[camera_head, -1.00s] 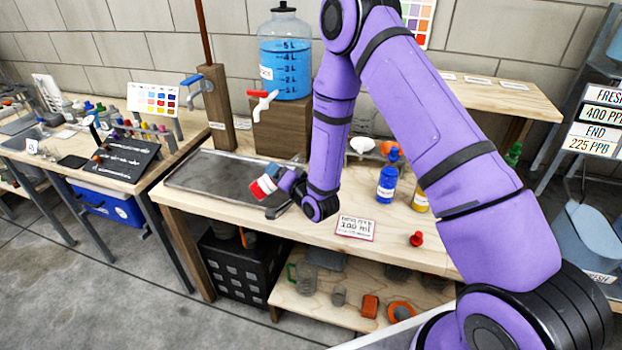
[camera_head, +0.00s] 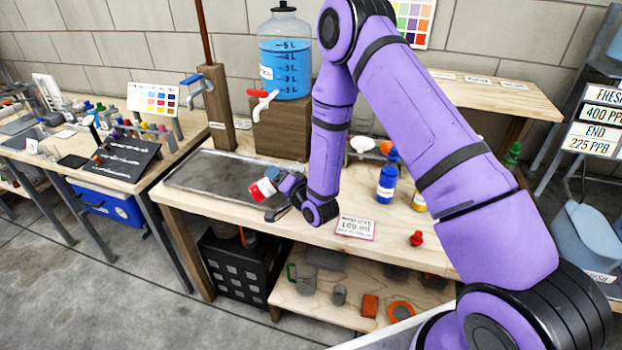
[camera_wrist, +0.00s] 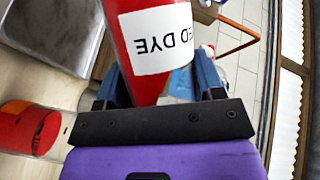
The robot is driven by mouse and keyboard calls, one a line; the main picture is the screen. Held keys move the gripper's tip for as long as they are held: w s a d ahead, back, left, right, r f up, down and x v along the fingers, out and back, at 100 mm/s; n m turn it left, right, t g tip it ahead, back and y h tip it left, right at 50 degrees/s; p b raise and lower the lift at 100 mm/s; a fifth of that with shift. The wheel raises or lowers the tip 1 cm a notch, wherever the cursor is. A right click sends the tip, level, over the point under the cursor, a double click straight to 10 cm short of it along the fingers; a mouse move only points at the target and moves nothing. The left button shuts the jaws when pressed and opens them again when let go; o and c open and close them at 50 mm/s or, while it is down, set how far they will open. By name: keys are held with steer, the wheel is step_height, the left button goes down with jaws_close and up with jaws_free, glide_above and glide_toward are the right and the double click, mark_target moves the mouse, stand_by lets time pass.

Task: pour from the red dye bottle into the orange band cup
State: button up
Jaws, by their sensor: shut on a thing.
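The red dye bottle (camera_head: 262,190) is tilted well over, near the right end of the metal tray in the head view. My gripper (camera_head: 276,186) is shut on it. In the wrist view the red bottle (camera_wrist: 140,40) with its upside-down "RED DYE" label sits between the blue fingers of my gripper (camera_wrist: 165,85). A cup with an orange band (camera_wrist: 32,128) stands at the left of the wrist view, apart from the gripper, with red showing inside. I cannot make out this cup in the head view. The bottle's mouth is out of the wrist view.
A metal tray (camera_head: 215,185) lies on the bench under a red-handled tap (camera_head: 263,100). The bench front is mostly clear.

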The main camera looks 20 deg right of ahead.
steer(key=shift+f, duration=0.35)
steer(key=shift+a+r+m+t, duration=0.2)
steer(key=shift+r+m+t, duration=0.4)
steer(key=shift+m, duration=0.3)
stand_by(1.8)
steer(key=shift+d+r+m+y+p, duration=0.35)
steer(key=shift+r+m+p, duration=0.35)
steer(key=shift+m, duration=0.3)
stand_by(1.8)
